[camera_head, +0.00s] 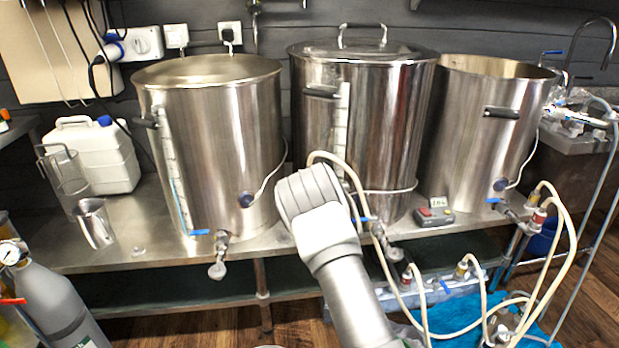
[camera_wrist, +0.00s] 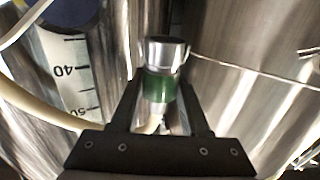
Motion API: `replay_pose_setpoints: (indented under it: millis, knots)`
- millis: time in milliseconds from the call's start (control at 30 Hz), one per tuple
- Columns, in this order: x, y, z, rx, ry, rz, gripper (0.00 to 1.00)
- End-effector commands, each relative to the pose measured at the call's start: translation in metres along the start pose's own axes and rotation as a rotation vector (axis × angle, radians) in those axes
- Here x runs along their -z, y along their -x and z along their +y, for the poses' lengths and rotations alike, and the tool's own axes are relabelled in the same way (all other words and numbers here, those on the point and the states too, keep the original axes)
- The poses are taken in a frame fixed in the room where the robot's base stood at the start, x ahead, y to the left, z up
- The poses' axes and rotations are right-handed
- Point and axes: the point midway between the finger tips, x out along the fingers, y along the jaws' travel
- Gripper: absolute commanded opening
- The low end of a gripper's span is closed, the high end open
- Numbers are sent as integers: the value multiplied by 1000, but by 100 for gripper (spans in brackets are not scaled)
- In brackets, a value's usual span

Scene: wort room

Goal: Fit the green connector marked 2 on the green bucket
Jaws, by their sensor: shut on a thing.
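In the wrist view my gripper (camera_wrist: 158,95) is shut on a green-banded connector (camera_wrist: 158,88) with a shiny metal collar (camera_wrist: 166,53) at its far end. No number can be read on it. It is held between the fingers, in front of steel vessel walls. In the head view my arm covers the gripper and the connector, in front of the gap between the left and middle vessels. No green bucket can be made out. Three steel vessels stand on the bench: left (camera_head: 225,130), middle with lid (camera_head: 390,125) and right (camera_head: 470,140).
A cream hose (camera_head: 380,250) hangs by the middle vessel. More hoses (camera_head: 560,240) with red and yellow fittings (camera_head: 461,270) hang at the right. The left vessel's tap (camera_head: 218,268) juts over the steel bench edge (camera_head: 165,258). A white jerrycan (camera_head: 95,155) and jug (camera_head: 95,222) stand left.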

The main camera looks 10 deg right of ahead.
Motion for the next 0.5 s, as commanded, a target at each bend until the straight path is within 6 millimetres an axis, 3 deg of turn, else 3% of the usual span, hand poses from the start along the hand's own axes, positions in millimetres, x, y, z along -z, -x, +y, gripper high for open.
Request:
replay_pose_setpoints:
  millis: [500]
  knots:
    - [34, 0, 0, -1, 0, 2, 0]
